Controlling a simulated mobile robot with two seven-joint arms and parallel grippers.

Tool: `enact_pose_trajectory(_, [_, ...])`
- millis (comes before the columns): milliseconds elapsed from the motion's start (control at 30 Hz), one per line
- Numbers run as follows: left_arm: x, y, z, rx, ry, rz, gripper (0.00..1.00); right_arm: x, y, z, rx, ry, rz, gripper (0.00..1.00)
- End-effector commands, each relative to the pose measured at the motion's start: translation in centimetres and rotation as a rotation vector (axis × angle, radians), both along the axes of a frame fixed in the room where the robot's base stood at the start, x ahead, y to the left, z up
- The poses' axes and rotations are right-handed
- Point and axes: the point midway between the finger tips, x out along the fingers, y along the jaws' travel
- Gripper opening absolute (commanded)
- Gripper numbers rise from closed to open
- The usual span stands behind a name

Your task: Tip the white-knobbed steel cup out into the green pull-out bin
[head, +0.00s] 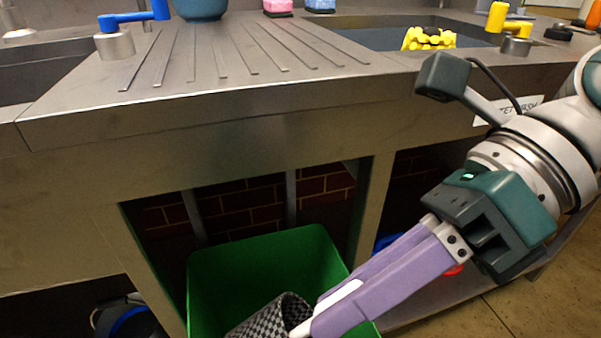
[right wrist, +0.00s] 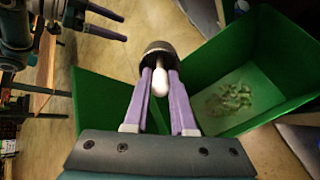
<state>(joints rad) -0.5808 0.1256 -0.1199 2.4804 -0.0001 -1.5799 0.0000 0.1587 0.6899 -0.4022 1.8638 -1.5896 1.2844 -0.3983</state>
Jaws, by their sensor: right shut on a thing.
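My right gripper (head: 305,328) has long purple fingers that reach down into the green pull-out bin (head: 240,255). In the right wrist view the fingers (right wrist: 160,85) are shut on the white knob (right wrist: 160,83) of the steel cup (right wrist: 159,49). In the head view the cup (head: 270,318) shows a checkered wall, is tilted, and is partly cut off by the frame. The cup's inside cannot be made out clearly. Pale green scraps (right wrist: 230,97) lie on the bin's floor. My left gripper (right wrist: 124,29) shows in the right wrist view, open and empty.
The steel counter (head: 250,110) with a ribbed drainboard runs above the bin. A blue tap (head: 125,20), a yellow tap (head: 505,20) and a yellow object (head: 428,39) are on top. A steel post (head: 372,210) stands right of the bin.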

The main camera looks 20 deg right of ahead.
Motion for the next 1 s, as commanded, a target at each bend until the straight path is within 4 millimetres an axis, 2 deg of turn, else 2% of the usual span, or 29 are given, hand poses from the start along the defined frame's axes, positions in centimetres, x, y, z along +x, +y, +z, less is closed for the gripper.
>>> enact_pose_trajectory(33, [0.0, 0.0, 1.4, 0.000, 0.000, 0.000, 0.80, 0.0, 0.1, 1.0, -0.023, -0.004, 0.002, 0.00])
enact_pose_trajectory(600, [0.0, -0.3, 9.0, -0.010, -0.001, 0.006, 0.80, 0.0, 1.3, 2.0, -0.396, -0.016, 0.004, 0.00])
enact_pose_trajectory(800, [0.0, -0.3, 11.5, -0.011, 0.000, 0.007, 0.80, 0.0, 2.1, 2.3, -0.574, -0.023, 0.004, 0.00])
enact_pose_trajectory(1000, [0.0, -0.2, 13.2, -0.010, -0.001, 0.006, 0.80, 0.0, 3.0, 2.3, -0.786, -0.032, 0.005, 0.00])
